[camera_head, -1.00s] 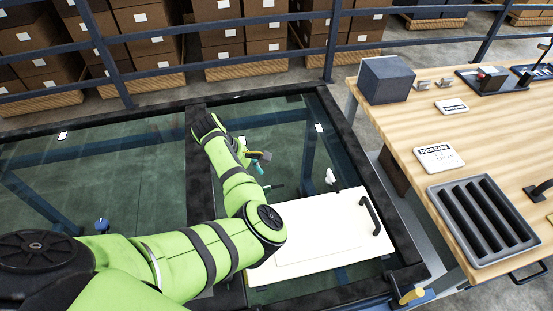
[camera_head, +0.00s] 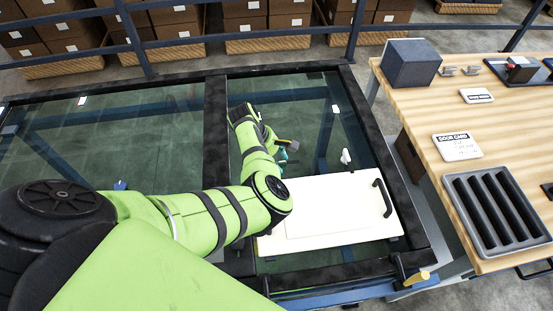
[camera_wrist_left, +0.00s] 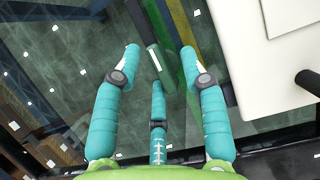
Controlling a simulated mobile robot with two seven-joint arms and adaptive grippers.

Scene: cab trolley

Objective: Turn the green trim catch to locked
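A dark green bar with a white mark, which looks like the green trim catch (camera_wrist_left: 154,58), shows in the left wrist view. It lies between the fingertips of my left gripper (camera_wrist_left: 160,62). The teal fingers are spread apart, with one on each side and a third below. I cannot tell whether any finger touches it. The catch cannot be made out there. My right gripper is out of view.
A dark frame (camera_head: 375,150) borders the glass. A wooden bench (camera_head: 440,115) with a slotted grey tray (camera_head: 457,200) stands at the right.

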